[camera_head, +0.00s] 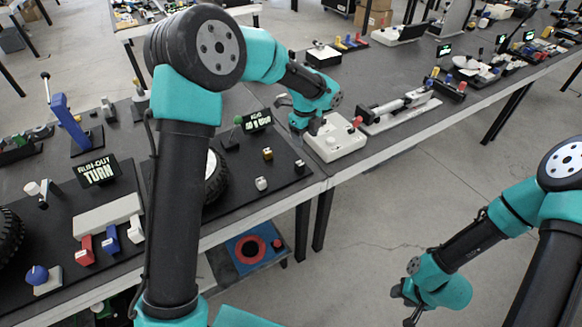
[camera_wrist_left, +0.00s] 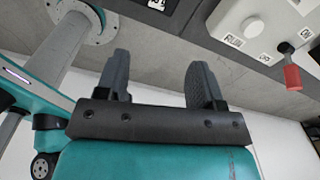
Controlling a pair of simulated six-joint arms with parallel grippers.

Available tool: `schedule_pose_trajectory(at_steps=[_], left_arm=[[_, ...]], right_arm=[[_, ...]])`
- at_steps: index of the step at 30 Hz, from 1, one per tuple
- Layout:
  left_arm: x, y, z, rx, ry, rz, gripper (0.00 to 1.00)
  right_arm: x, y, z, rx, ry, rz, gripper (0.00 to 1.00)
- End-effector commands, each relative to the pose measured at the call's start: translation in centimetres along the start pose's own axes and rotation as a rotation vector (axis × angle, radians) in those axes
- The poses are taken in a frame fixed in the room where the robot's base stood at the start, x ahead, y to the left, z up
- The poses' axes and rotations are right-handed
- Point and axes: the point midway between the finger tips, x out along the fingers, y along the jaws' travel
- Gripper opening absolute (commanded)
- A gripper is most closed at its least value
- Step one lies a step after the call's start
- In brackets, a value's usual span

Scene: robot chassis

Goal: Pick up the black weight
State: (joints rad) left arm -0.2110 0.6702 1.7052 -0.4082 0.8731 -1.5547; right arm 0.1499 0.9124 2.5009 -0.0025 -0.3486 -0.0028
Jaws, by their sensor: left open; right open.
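A small dark block with a light top (camera_head: 299,167) stands near the right end of a black board on the bench; it looks like the black weight, but it is too small to be sure. A brass-coloured block (camera_head: 267,153) and a white block (camera_head: 261,184) stand to its left. My left gripper (camera_head: 314,125) is beyond the dark block, close to a white box; its tips are hard to make out there. In the left wrist view its two fingers (camera_wrist_left: 158,70) are apart with nothing between them. My right gripper (camera_head: 408,300) is low at the right, away from the bench.
The white box (camera_head: 337,146) with a red-tipped lever (camera_head: 357,122) is by my left gripper; it also shows in the left wrist view (camera_wrist_left: 262,22). A tyre (camera_head: 216,178), partly behind my left arm, and a sign (camera_head: 257,120) stand on the board. Open floor lies right of the bench.

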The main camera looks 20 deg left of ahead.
Motion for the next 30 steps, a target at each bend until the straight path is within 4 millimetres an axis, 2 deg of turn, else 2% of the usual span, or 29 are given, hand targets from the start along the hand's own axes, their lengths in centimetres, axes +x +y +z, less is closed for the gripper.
schedule_pose_trajectory(at_steps=[1, 3, 6, 16, 23, 30], left_arm=[[-1.2, -0.3, 0.3, 0.053, -0.011, 0.004, 0.62], [-2.4, -0.4, 0.6, 0.114, -0.021, 0.013, 0.62], [-3.1, -0.5, 0.8, 0.158, -0.027, 0.021, 0.62], [-3.1, -0.4, 0.8, 0.164, -0.028, 0.022, 0.62], [-0.9, -0.3, 0.9, 0.163, -0.027, 0.025, 0.62], [3.1, -0.3, 1.0, 0.163, -0.027, 0.024, 0.62]], right_arm=[[0.0, 0.0, 0.0, 0.0, 0.0, 0.0, 0.43], [0.0, 0.0, 0.0, 0.0, 0.0, 0.0, 0.43], [0.0, 0.0, 0.0, 0.0, 0.0, 0.0, 0.43], [0.0, 0.0, 0.0, 0.0, 0.0, 0.0, 0.43], [0.0, 0.0, 0.0, 0.0, 0.0, 0.0, 0.43], [0.0, 0.0, 0.0, 0.0, 0.0, 0.0, 0.43]])
